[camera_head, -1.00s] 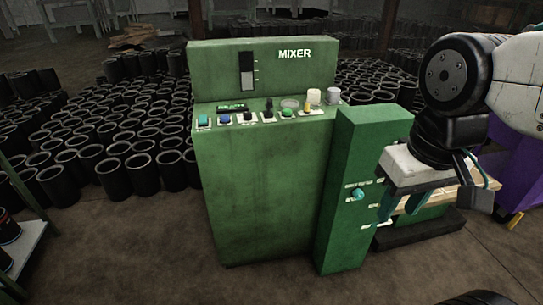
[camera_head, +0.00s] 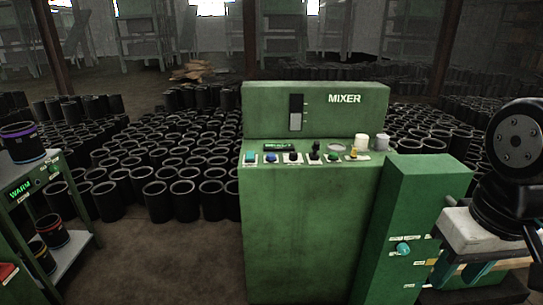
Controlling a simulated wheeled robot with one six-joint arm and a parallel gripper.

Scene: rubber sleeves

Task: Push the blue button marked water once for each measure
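The green mixer cabinet (camera_head: 300,225) stands in the middle of the head view, with "MIXER" on its upright back panel. A blue button (camera_head: 271,158) sits on its sloped top, second from the left in a row of controls; its label is too small to read. Left of it is a teal button (camera_head: 250,157). A small green-lit display (camera_head: 277,147) is just behind them. A sight gauge (camera_head: 296,112) is on the back panel. My gripper is at the lower right, apart from the buttons; its fingers are mostly hidden or cut off, so its opening is unclear.
A lower green box (camera_head: 425,215) with a teal knob (camera_head: 403,248) juts out right of the mixer. A shelf marked "WARM" (camera_head: 22,188) with banded black sleeves stands left. Many black sleeves (camera_head: 105,195) cover the floor behind. Bare floor (camera_head: 150,260) lies between shelf and mixer.

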